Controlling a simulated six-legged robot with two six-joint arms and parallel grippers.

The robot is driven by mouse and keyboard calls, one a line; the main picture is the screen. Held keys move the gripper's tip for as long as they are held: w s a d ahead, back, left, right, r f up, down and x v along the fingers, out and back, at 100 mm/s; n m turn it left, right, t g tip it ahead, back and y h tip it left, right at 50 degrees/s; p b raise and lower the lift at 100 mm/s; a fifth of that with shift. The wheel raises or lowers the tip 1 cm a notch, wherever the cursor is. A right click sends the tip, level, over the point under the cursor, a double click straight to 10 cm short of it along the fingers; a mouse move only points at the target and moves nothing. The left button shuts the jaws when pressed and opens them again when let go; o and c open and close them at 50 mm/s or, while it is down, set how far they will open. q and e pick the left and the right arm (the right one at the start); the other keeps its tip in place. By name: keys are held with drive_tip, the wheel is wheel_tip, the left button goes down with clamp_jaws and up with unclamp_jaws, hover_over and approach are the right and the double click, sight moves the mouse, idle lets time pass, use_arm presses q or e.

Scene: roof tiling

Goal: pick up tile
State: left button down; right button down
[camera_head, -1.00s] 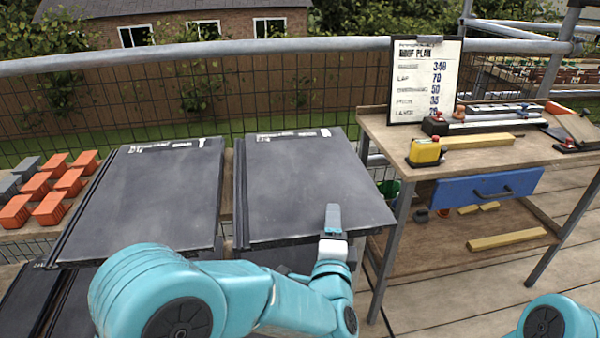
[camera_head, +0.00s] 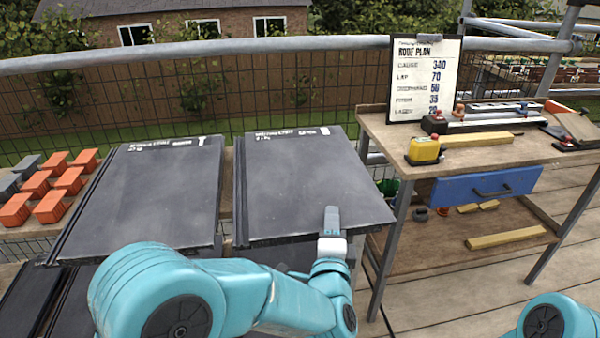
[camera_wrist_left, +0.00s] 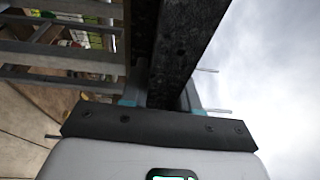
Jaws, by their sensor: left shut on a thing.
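A dark grey roof tile (camera_head: 310,185) lies on the right-hand stack, its front right edge at my left gripper (camera_head: 332,220). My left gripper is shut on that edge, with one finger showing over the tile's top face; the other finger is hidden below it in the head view. In the left wrist view the tile's dark edge (camera_wrist_left: 185,45) runs up from between the fingers. Another dark tile (camera_head: 145,190) lies on the stack to the left. Part of my right arm shows at the lower right, but its gripper is out of view.
A wooden workbench (camera_head: 385,135) with a blue drawer (camera_head: 490,190) stands close on the right. It bears a yellow tool (camera_head: 424,150) and a roof plan board (camera_head: 423,80). Orange bricks (camera_head: 50,207) sit at the left. A grey rail (camera_head: 200,52) crosses behind.

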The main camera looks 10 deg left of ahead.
idle(0.7)
use_arm(q)
wheel_tip(320, 180, up, 20)
drive_tip(key=p, duration=0.7)
drive_tip(key=shift+r, duration=0.2)
drive_tip(key=c, duration=1.8)
unclamp_jaws()
drive_tip(key=shift+a+f, duration=0.1)
clamp_jaws()
